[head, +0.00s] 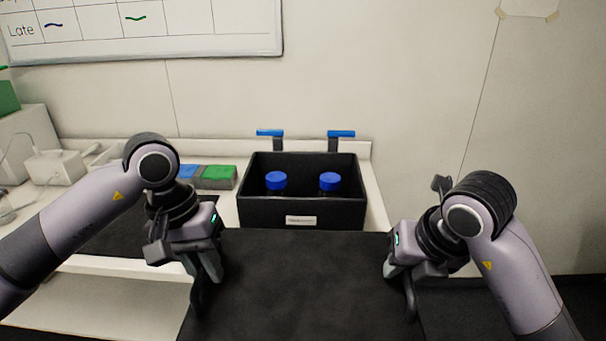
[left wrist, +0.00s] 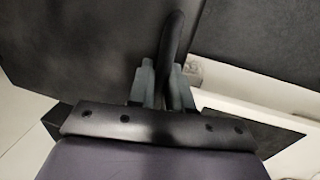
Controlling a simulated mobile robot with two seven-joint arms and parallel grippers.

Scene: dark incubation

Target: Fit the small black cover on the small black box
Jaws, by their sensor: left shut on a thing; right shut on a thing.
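The small black box (head: 258,212) stands open on the counter in the middle of the head view, with two blue-capped bottles (head: 276,181) (head: 330,181) in it. The black cover (head: 302,285) is a broad, dark flat panel in front of the box, its far edge just below the box front in the picture. My left gripper (head: 203,280) is shut on the cover's left handle, a curved dark bar (left wrist: 172,45) between the fingers (left wrist: 160,85) in the left wrist view. My right gripper (head: 406,280) is shut on the handle at the cover's right side. The cover's near edge is out of view.
Two blue-handled taps (head: 270,133) (head: 341,134) rise behind the box, near the wall. A green-topped block (head: 219,173) and a blue one (head: 188,171) sit left of the box. A dark mat (head: 115,242) lies on the white counter, partly behind my left arm.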

